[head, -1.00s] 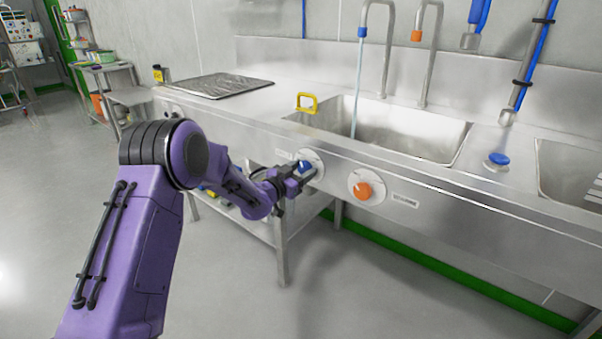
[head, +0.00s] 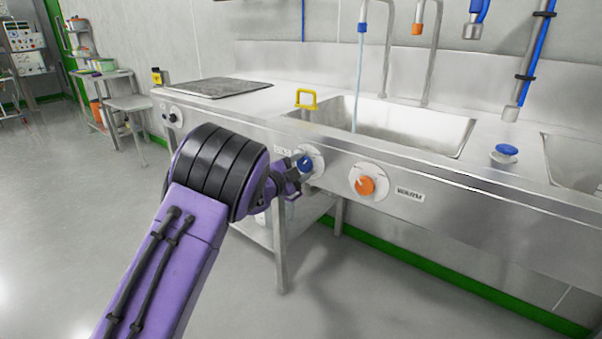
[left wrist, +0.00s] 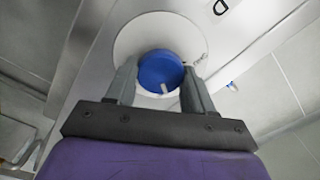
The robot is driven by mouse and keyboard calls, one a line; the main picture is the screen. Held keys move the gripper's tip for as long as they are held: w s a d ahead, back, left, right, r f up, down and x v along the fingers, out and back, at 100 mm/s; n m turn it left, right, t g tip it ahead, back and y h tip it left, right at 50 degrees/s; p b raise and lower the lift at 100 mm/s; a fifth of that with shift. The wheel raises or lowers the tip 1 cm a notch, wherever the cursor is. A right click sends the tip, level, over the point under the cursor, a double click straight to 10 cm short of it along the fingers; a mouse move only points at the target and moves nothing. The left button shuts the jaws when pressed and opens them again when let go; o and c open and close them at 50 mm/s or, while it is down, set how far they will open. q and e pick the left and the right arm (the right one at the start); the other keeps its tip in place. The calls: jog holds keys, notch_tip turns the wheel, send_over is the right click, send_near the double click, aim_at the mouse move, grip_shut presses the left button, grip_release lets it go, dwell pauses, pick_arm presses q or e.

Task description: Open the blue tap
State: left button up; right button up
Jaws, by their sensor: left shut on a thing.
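The blue tap (head: 306,162) is a round knob on a white dial plate on the sink's front panel. My left gripper (head: 299,170) is at it, with its fingers on either side of the knob and shut on it. In the left wrist view the blue knob (left wrist: 161,70) sits between the two grey fingers, with a white mark near its lower edge. A thin stream of water (head: 358,85) falls from the spout with the blue collar (head: 362,28) into the basin. My right gripper is not in view.
An orange knob (head: 365,186) labelled WARM is just right of the blue one. A yellow handle-shaped item (head: 306,98) stands by the basin (head: 400,128), and a blue-topped button (head: 506,150) is on the counter. The floor in front is clear.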

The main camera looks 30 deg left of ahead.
pick_arm(q)
jog(key=shift+f+m+b, duration=0.1)
jog(key=shift+m+b, duration=0.6)
jog(key=shift+m, duration=0.4)
jog(key=o, duration=1)
jog(key=shift+o, duration=0.2)
jog(key=s, duration=1)
jog(key=shift+s+a, duration=0.3)
jog(key=shift+a, duration=0.1)
